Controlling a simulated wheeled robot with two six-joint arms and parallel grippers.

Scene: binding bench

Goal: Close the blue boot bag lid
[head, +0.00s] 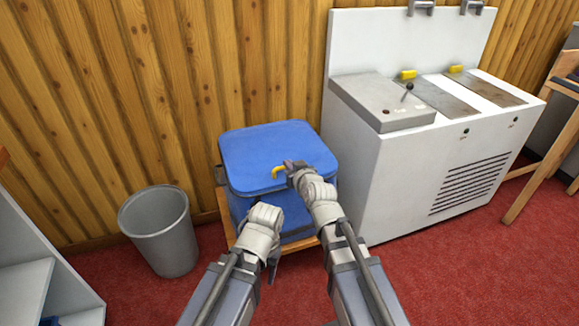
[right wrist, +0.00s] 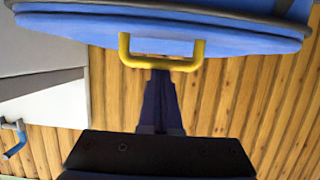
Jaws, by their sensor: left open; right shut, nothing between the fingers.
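The blue boot bag (head: 296,222) stands against the plank wall, with its blue lid (head: 265,150) over the top. The lid lies nearly level; I cannot tell whether its front edge meets the body. A yellow handle (head: 278,172) is on the lid's front edge, and it also shows in the right wrist view (right wrist: 162,63). My right gripper (head: 290,166) is shut and empty at the handle's right end; in the right wrist view its dark fingers (right wrist: 160,85) reach up to the handle, contact unclear. My left gripper (head: 274,272) is open, low in front of the bag.
The bag rests on a low wooden stand (head: 300,243). A grey bin (head: 160,230) is to its left, and a white cabinet (head: 400,170) with a grey top box (head: 385,100) is close on its right. Red floor (head: 470,270) is open at the lower right.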

